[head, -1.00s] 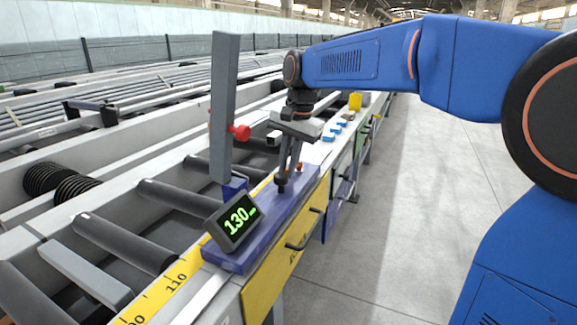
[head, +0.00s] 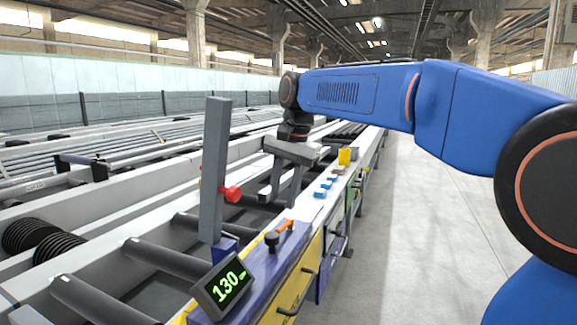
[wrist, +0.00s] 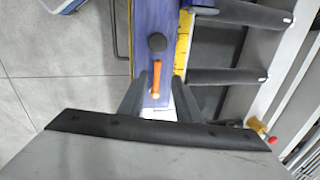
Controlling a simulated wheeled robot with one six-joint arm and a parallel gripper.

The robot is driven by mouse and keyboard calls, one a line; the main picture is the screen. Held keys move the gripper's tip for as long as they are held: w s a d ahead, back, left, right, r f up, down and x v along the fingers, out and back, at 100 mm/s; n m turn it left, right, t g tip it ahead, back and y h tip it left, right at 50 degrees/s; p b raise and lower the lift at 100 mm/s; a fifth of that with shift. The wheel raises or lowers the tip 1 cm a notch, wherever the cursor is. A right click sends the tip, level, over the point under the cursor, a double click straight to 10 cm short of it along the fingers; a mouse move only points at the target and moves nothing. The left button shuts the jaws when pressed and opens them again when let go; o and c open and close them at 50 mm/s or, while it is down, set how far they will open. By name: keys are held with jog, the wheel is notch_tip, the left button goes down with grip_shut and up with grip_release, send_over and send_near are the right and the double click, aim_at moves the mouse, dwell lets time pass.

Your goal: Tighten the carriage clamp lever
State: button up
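The clamp lever (head: 285,226) is a short orange bar beside a black knob (head: 271,241) on top of the purple carriage (head: 257,272). In the wrist view the orange lever (wrist: 155,78) runs from below the black knob (wrist: 157,42) toward my gripper. My gripper (head: 280,203) is above and beyond the lever in the head view. Its two fingers are apart and empty. In the wrist view the lever's near end shows between the fingertips of my gripper (wrist: 158,88), with no visible contact on either side. The height gap is hard to judge.
A grey upright post (head: 215,170) with a red knob (head: 232,194) rises from the carriage's left side. A display (head: 222,287) reading 130 stands at the near end. Several blue pieces and a yellow block (head: 345,156) lie farther along the rail. Open floor (head: 420,220) is on the right.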

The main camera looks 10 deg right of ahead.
notch_tip(320, 180, up, 8)
jog(key=s+d, duration=0.1)
jog(key=shift+d, duration=0.1)
dwell(0.3)
jog(key=s+d+f+n+t, duration=0.1)
jog(key=s+d+f, duration=0.3)
jog(key=s+f, duration=0.5)
jog(key=s+d+f+n+t+h, duration=0.1)
jog(key=s+d+f+n, duration=0.3)
jog(key=s+f, duration=0.5)
jog(key=s+d+f+n+t, duration=0.1)
jog(key=s+d+f+n, duration=0.2)
jog(key=s+f, duration=0.7)
notch_tip(320, 180, down, 2)
jog(key=shift+d+f+h, duration=0.25)
jog(key=shift+d+h, duration=0.05)
jog(key=shift+d, duration=0.55)
